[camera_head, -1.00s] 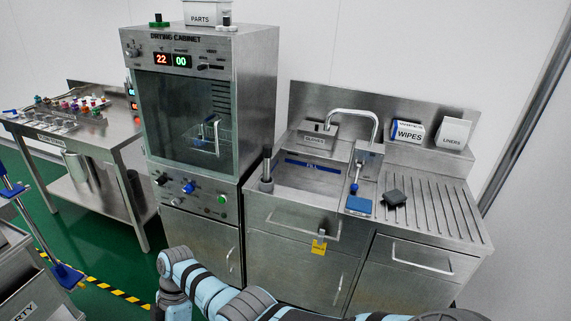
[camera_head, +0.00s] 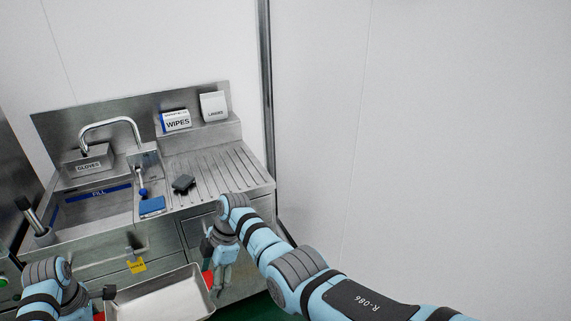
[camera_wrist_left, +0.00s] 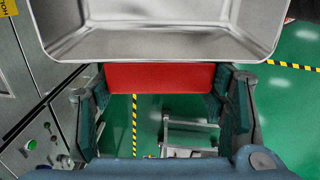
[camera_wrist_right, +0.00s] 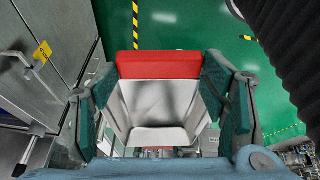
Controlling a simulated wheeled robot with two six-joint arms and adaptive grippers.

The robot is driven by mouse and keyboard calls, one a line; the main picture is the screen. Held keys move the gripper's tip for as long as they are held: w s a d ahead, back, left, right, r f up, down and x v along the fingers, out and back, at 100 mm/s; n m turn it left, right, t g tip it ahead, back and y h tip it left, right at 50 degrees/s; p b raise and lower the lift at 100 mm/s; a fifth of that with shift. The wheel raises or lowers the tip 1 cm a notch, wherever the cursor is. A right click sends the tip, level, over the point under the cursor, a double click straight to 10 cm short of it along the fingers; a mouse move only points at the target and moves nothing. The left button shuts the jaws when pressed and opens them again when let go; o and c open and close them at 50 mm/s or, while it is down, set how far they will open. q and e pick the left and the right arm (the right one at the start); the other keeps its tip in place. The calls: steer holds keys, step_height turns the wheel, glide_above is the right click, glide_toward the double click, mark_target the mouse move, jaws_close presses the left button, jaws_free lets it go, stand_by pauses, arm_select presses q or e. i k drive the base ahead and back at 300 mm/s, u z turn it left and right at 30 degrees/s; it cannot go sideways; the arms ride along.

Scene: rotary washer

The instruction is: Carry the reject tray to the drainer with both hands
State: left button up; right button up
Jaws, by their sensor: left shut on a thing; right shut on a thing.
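The reject tray (camera_head: 165,299) is a shallow metal tray with red end grips, held in front of the sink unit at the bottom of the head view. My right gripper (camera_head: 217,278) is shut on the red grip at its right end; that red grip (camera_wrist_right: 158,65) lies between the fingers in the right wrist view. My left gripper (camera_wrist_left: 160,95) is shut on the other red grip (camera_wrist_left: 160,78); in the head view it is mostly hidden at the bottom edge. The tray looks empty. The drainer (camera_head: 215,172) is the ribbed metal surface right of the sink basin.
A dark block (camera_head: 183,184) lies at the drainer's left edge, and a blue sponge (camera_head: 152,206) beside it. The wipes box (camera_head: 175,121) and liners box (camera_head: 214,106) stand on the back ledge. A yellow tag (camera_head: 137,265) hangs at the front. Most of the drainer is clear.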

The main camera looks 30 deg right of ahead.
mark_target(231, 177)
steer(key=z, duration=0.7)
steer(key=i, duration=2)
